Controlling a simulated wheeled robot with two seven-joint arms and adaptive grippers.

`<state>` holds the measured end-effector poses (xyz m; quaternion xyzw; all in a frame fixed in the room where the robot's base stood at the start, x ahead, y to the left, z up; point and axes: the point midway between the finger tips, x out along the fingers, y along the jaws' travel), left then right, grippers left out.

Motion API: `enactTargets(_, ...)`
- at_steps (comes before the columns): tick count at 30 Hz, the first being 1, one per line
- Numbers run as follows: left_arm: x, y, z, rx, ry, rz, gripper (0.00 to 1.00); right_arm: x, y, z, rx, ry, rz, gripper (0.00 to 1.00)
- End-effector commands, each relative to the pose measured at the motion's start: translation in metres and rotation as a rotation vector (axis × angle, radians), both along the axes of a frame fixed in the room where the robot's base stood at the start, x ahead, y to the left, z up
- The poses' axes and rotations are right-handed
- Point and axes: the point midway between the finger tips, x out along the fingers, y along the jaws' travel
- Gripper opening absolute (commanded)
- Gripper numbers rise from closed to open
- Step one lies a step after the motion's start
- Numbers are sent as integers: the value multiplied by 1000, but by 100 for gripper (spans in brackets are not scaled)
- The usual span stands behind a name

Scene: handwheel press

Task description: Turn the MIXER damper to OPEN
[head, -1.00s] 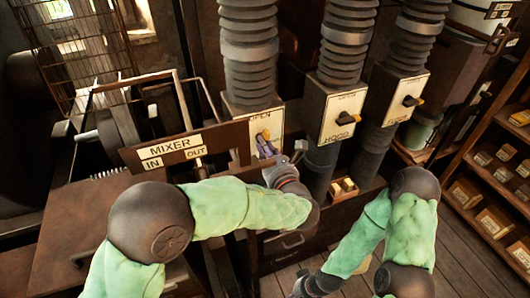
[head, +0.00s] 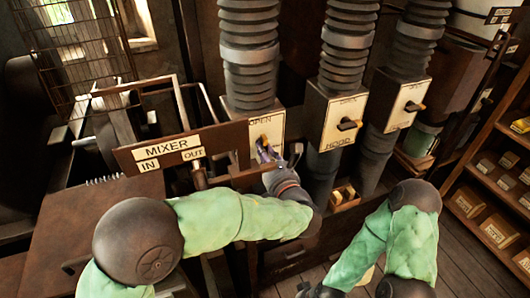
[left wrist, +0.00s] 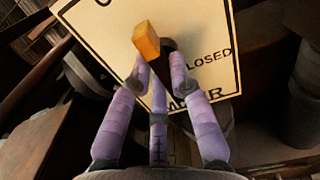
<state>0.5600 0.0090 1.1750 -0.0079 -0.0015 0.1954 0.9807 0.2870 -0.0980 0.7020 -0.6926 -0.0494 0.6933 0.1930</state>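The MIXER damper is the leftmost plate (head: 270,128) under a ribbed duct, with OPEN at its top. In the left wrist view its plate (left wrist: 215,80) reads CLOSED at the right, with the damper's name partly covered. Its dark handle has a yellow tip (left wrist: 147,40) that points up and slightly left in that view. My left gripper (head: 270,153) is at this plate; in the left wrist view its purple fingers (left wrist: 158,75) are bent in on both sides of the handle and look closed on it. My right gripper (head: 308,290) is low at the bottom edge, partly cut off.
The HOOD damper (head: 342,120) and another damper (head: 408,103) are to the right. A small box (head: 345,196) sits below them. Shelves (head: 490,185) stand at far right.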

Motion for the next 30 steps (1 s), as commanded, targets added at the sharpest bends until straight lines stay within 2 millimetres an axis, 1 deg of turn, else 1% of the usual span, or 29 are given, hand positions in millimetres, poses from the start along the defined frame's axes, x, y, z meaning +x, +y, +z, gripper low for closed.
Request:
enactTargets(1,0,0,-3,1,6,-1,34,0,0,0,0,0,0,0)
enactTargets(2,0,0,-3,1,5,-1,42,0,0,0,0,0,0,0)
enactTargets(3,0,0,-2,1,5,-1,44,0,0,0,0,0,0,0)
enactTargets(12,-1,-1,-1,1,1,-1,44,0,0,0,0,0,0,0)
enactTargets(16,-8,-5,0,1,0,-4,44,0,0,0,0,0,0,0)
enactTargets(20,-26,-12,0,2,1,-6,44,0,0,0,0,0,0,0)
enactTargets(27,-70,-30,0,1,0,-6,44,0,0,0,0,0,0,0)
enactTargets(30,-86,-37,0,2,1,-6,44,0,0,0,0,0,0,0)
